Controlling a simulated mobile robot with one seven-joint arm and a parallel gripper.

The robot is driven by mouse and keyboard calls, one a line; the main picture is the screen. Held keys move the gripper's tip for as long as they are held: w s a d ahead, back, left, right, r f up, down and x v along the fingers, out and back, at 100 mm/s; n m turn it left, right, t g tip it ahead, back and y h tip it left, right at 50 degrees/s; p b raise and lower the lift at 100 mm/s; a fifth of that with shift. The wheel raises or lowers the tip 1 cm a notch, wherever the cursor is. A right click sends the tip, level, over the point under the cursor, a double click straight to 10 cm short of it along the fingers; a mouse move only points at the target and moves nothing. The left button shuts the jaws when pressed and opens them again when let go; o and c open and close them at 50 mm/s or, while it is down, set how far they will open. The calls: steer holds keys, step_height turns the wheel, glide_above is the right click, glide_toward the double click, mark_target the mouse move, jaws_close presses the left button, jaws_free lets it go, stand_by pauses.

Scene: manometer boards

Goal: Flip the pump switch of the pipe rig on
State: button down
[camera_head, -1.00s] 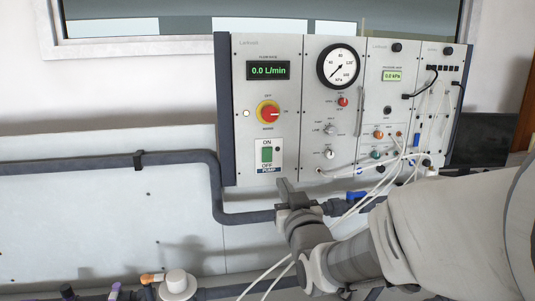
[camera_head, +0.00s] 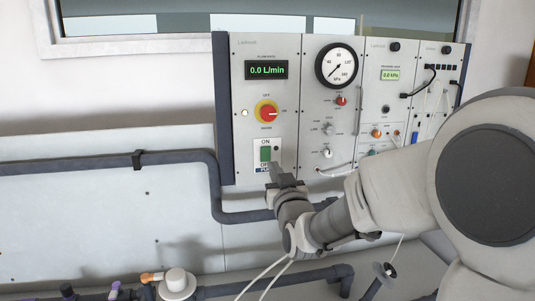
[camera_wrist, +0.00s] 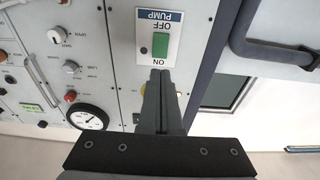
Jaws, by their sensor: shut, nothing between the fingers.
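The pump switch (camera_head: 266,153) is a green rocker on a white plate marked ON at the top and OFF and PUMP at the bottom, low on the left panel of the rig. My gripper (camera_head: 273,167) is shut and empty, its tips at the lower right of the rocker in the head view. In the wrist view, which is upside down, the green rocker (camera_wrist: 160,45) sits just beyond my fingertips (camera_wrist: 160,74), which are near its ON end. I cannot tell whether the tips touch it. The display (camera_head: 267,70) reads 0.0 L/min.
A red and yellow rotary knob (camera_head: 267,112) is above the switch. A round gauge (camera_head: 338,65) is on the panel to the right. A dark pipe (camera_head: 214,185) bends below the rig's left side. White hoses hang beside my arm.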

mark_target(266, 149)
steer(key=p+x, duration=0.1)
steer(key=x, duration=0.6)
steer(key=shift+w, duration=0.2)
steer(key=shift+w+a+f+b, duration=0.1)
steer(key=shift+w+b, duration=0.1)
steer(key=shift+b, duration=0.25)
steer(key=shift+r, duration=0.2)
